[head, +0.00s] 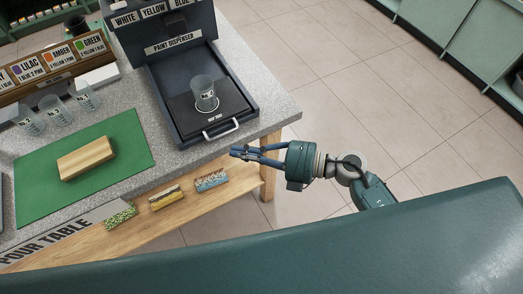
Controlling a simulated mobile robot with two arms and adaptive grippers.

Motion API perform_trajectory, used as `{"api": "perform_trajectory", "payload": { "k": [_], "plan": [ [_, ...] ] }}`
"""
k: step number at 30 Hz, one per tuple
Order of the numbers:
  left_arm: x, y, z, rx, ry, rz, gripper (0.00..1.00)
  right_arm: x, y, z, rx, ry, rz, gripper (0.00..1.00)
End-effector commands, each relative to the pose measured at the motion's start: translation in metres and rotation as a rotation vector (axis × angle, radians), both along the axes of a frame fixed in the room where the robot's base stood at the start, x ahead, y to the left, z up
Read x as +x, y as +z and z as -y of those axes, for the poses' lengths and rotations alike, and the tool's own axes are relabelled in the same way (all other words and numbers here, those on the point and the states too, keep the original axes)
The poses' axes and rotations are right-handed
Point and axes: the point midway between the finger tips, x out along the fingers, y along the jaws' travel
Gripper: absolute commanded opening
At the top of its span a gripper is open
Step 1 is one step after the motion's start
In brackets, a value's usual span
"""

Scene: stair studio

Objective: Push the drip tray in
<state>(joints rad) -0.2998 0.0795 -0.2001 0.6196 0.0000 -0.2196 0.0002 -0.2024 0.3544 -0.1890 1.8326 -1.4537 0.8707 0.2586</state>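The drip tray (209,128) is a dark tray with a pale handle (221,129) at the base of the paint dispenser (175,58). It appears to sit at the front of the dispenser, close to the table edge. A clear cup (205,93) with a label stands upright on the dark surface behind the handle. My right gripper (238,153) points left, just in front of the handle and apart from it in the picture. My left gripper is out of view.
A green mat (40,170) with a wooden block (86,157) lies left on the speckled table (150,195). Several clear cups (53,110) stand behind it. Patterned blocks (166,196) lie on the wooden shelf below. The tiled floor (300,55) right of the table is clear.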

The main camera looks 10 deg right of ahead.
Motion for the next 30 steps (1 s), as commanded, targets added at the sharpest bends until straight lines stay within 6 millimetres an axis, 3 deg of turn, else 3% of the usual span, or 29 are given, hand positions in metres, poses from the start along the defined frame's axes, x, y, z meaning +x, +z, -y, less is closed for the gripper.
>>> {"api": "perform_trajectory", "payload": {
  "k": [3,9,22,30],
  "plan": [
    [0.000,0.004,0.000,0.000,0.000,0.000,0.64,0.019,-0.002,-0.008,0.001,-0.002,0.002,0.00],
    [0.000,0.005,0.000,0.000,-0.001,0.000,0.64,0.036,-0.008,-0.014,0.001,-0.001,0.001,0.00],
    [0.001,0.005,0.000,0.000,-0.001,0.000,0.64,0.040,-0.009,-0.015,0.000,0.000,0.001,0.00],
    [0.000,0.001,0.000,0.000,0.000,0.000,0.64,0.075,-0.009,-0.026,-0.001,-0.002,0.001,0.00]
  ]
}}
